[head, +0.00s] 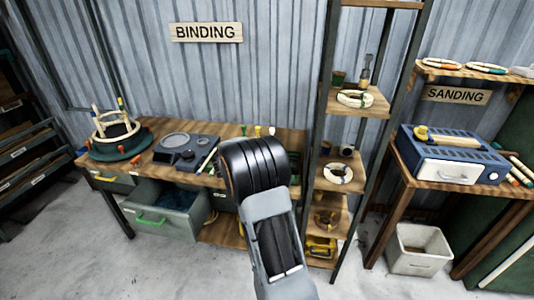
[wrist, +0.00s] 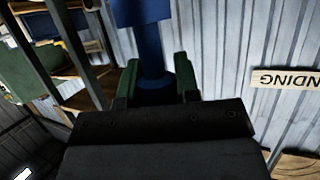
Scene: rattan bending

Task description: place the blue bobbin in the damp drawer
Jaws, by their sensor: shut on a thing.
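A blue bobbin (wrist: 150,55) stands out between the green fingertips of my gripper (wrist: 158,82) in the wrist view, with a wide blue end at the top of the picture. My gripper is shut on it. In the head view my dark wrist and grey arm hide the gripper and the bobbin. A grey drawer with a green handle (head: 149,223) is pulled open under the binding table at the left in the head view. Its inside looks dark blue. I take it as the damp drawer; no label is readable. My arm is to the right of it.
The binding table (head: 226,183) carries a round basket stand (head: 115,135) and a grey device (head: 187,150). Several small coloured pieces stand at its back. A tall shelf (head: 365,101) stands right of my arm. A sanding table and a grey bin (head: 419,248) are further right. Floor in front is clear.

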